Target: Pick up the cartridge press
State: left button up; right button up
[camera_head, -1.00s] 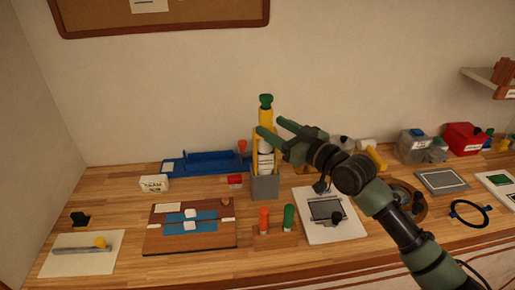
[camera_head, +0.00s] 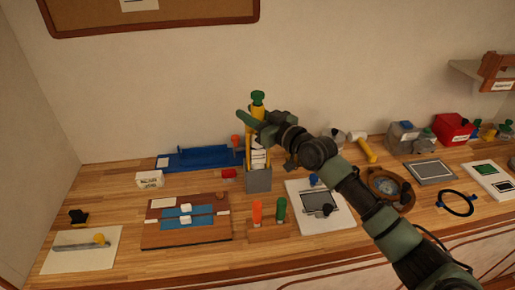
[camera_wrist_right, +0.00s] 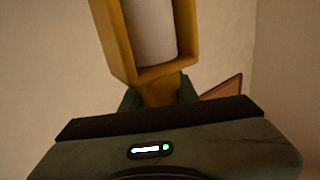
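The cartridge press has a yellow body with a green knob (camera_head: 258,97). It stands upright in a grey holder (camera_head: 258,181) on the bench. In the right wrist view its yellow frame (camera_wrist_right: 122,55) with a white cylinder inside rises close in front of the gripper. My right gripper (camera_head: 255,117) is at the upper part of the press, just below the knob. Its green fingers look spread, one on each side of the narrow yellow part. Contact is hard to make out. My left gripper is not in view.
A wooden stand with an orange (camera_head: 256,211) and a green tube (camera_head: 281,208) is in front of the holder. A blue tray (camera_head: 190,160) lies to the left and a white board (camera_head: 304,222) to the right.

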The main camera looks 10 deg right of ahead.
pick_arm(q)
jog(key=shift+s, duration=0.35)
pick_arm(e)
jog(key=shift+r, duration=0.1)
grip_shut()
jog(key=shift+r, duration=0.1)
